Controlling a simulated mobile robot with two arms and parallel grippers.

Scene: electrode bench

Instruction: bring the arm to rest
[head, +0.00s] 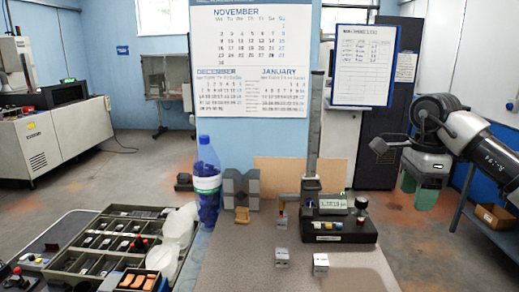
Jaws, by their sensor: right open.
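My right arm (482,140) comes in from the right edge. Its right gripper (417,191) hangs at the right with green fingers pointing down and apart. It is open, with nothing seen between the fingers. It is to the right of the bench and clear of the things on it, with the room's floor behind it. My left gripper is not in view.
The bench (236,262) bears a black device (345,228) with a tall post, two small metal blocks (320,264), a grey V-shaped block (241,186) and a bottle with blue contents (207,180). A compartmented tray (75,262) is at left.

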